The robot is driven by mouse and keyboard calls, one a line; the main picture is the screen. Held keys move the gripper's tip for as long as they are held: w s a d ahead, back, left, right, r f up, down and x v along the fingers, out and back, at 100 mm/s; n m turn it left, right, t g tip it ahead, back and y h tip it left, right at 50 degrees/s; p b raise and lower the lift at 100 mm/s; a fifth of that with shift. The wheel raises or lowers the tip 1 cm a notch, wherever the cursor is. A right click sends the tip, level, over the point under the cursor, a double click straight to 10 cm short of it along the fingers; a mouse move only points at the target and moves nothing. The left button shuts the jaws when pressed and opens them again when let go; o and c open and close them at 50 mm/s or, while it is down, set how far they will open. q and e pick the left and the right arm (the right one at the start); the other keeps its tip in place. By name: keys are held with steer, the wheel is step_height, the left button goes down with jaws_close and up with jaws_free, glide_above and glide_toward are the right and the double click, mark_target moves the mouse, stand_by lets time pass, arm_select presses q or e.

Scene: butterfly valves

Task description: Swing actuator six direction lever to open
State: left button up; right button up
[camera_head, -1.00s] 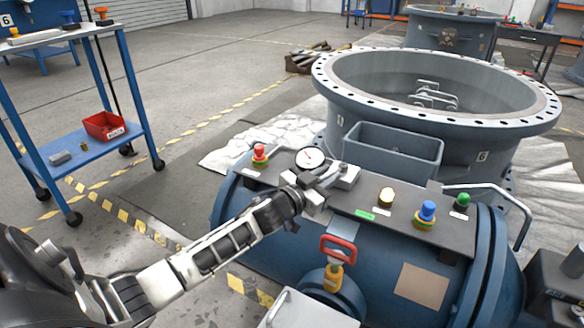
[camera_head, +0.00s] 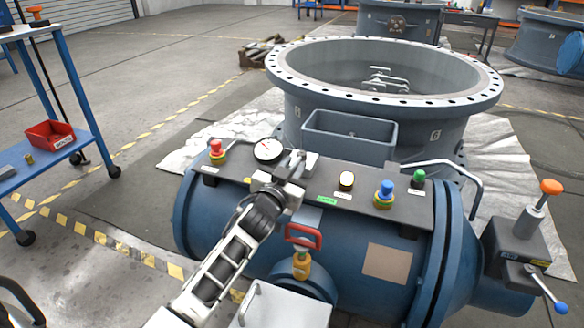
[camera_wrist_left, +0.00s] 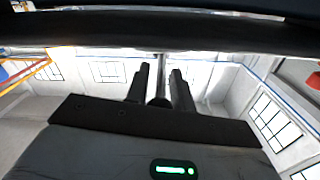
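The blue actuator (camera_head: 385,262) lies as a horizontal cylinder before a large grey flanged valve body (camera_head: 440,115). On its dark top panel (camera_head: 240,165), a small metal lever fitting (camera_head: 311,160) stands right of a round dial gauge (camera_head: 268,150). My left gripper (camera_head: 294,172) is at this fitting and partly hides it; I cannot tell if they touch. My right gripper is not in view.
The panel also holds a red button (camera_head: 216,148), a pale button (camera_head: 346,181), a blue knob (camera_head: 385,190) and a green button (camera_head: 418,178). A red pull handle (camera_head: 303,237) is on the front. A blue-legged cart (camera_head: 85,110) stands left; an orange-knobbed unit (camera_head: 520,240) stands right.

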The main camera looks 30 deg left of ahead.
mark_target(292, 167)
arm_select(q)
steer(key=shift+o, duration=0.2)
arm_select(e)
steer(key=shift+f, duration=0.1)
